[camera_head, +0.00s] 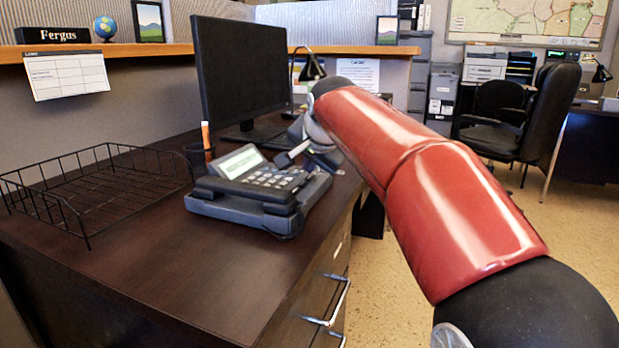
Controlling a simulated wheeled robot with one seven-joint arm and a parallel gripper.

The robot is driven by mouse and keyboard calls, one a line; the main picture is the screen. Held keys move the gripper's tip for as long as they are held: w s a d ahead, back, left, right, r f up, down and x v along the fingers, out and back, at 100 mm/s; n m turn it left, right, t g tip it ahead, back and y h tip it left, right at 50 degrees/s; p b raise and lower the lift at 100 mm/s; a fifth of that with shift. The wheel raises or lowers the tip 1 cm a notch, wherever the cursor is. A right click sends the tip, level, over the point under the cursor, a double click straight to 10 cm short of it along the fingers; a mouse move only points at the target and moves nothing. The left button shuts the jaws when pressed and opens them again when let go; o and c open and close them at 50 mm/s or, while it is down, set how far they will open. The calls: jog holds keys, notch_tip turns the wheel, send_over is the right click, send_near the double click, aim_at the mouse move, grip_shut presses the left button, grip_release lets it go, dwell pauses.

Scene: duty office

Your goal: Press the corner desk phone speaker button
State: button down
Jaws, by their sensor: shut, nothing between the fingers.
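The desk phone (238,205) sits on the dark corner desk (150,268). It is dark grey, with a lit greenish display (241,162) tilted up at its back, a keypad (277,177) and a handset along its front. The speaker button is too small to pick out among the keys. My red arm reaches in from the right. My gripper (287,158) is shut and empty, just above the phone's back right part, near the keypad's far edge. Whether it touches the phone cannot be told from this view.
A black wire tray (88,238) lies left of the phone. A pen cup (198,160) with an orange pen stands just behind it. A monitor (240,70) stands further back. Drawers with metal handles (330,302) face the open floor at right, where an office chair (535,115) stands.

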aim_at(310, 179)
jog(key=shift+f, duration=0.45)
dwell(0.3)
jog(key=shift+r, duration=0.15)
jog(key=shift+r+p, duration=0.6)
jog(key=shift+r, duration=0.15)
notch_tip(310, 179, up, 5)
jog(key=p, duration=0.5)
